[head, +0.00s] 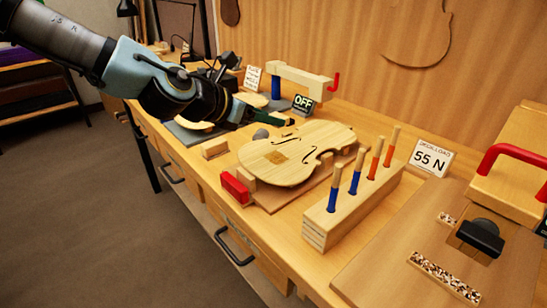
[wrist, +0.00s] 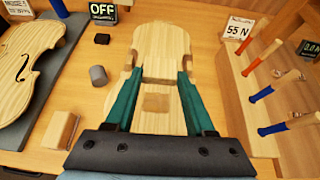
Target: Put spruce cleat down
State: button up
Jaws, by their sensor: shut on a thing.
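My gripper (wrist: 158,72) has teal fingers, shut on a small pale wood block, the spruce cleat (wrist: 159,69), in the wrist view. The cleat spans the gap between the fingertips. Below it in that view is a pale violin plate (wrist: 160,36) with a darker square patch (wrist: 157,102). In the head view my gripper (head: 281,119) is above the bench, just behind and left of the violin plate (head: 318,142); the cleat cannot be made out there. The patch (head: 281,158) shows bare on the plate, which lies flat on a wooden board.
A rack (head: 345,210) with blue and orange tools stands right of the plate. A red block (head: 235,188), a small wood block (head: 215,148) and a grey cylinder (wrist: 98,75) are to the left. A second violin plate (wrist: 22,65) lies on a grey mat.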

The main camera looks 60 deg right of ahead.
aim_at(266, 162)
notch_tip(266, 162, down, 9)
jog(key=shift+f+p, duration=0.1)
jog(key=shift+p, duration=0.3)
jog(key=shift+f, duration=0.1)
jog(key=o, duration=1.3)
jog(key=v, duration=1.2)
